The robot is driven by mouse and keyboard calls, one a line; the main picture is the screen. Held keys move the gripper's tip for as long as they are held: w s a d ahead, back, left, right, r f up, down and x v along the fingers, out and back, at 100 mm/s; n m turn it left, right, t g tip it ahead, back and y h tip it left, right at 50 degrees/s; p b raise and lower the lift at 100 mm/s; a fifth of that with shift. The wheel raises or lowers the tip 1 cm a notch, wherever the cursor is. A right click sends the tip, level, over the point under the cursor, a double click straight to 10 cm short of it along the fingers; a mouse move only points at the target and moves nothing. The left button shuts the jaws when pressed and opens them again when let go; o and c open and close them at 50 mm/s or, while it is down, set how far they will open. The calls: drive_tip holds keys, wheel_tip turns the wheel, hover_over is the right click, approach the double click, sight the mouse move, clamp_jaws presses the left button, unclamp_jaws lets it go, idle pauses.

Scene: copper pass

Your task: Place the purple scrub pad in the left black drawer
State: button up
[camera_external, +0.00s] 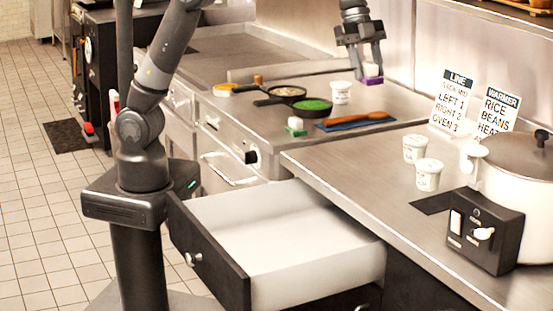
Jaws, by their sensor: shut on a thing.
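My gripper (367,66) is at the top right of centre, pointing down and shut on the purple scrub pad (372,80). The pad has a pale upper part and a purple lower part, and it hangs above the steel counter near the back wall. The black drawer (208,252) at the lower centre stands pulled out. Its front is black with a round knob, and its white inside (300,237) looks empty. My gripper is above and to the right of the drawer, well apart from it.
Two pans (312,106), a white cup (340,92), a green-and-white block (296,126) and a wooden spoon on a blue cloth (335,125) are on the counter. Two cups (428,175), signs (455,97) and a large cooker (515,170) stand at right. The counter edge (335,191) overhangs the drawer's back.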

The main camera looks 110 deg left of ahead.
drive_tip(key=s+d+f, duration=0.1)
drive_tip(key=s+d, duration=0.1)
drive_tip(key=s, duration=1)
drive_tip(key=n, duration=0.1)
hover_over(274, 262)
drive_tip(key=s, duration=0.1)
wheel_tip(274, 262, down, 36)
drive_tip(key=shift+s+a+f, duration=0.1)
drive_tip(key=shift+a+f, duration=0.05)
drive_tip(key=shift+f, duration=1.6)
drive_tip(key=shift+a+f, duration=0.2)
drive_tip(key=shift+f, duration=1.5)
drive_tip(key=shift+s+a+f, duration=0.1)
drive_tip(key=shift+a+f, duration=0.05)
drive_tip(key=shift+f, duration=1.6)
drive_tip(key=shift+f, duration=0.15)
drive_tip(key=o, duration=1)
drive_tip(key=shift+w, duration=0.1)
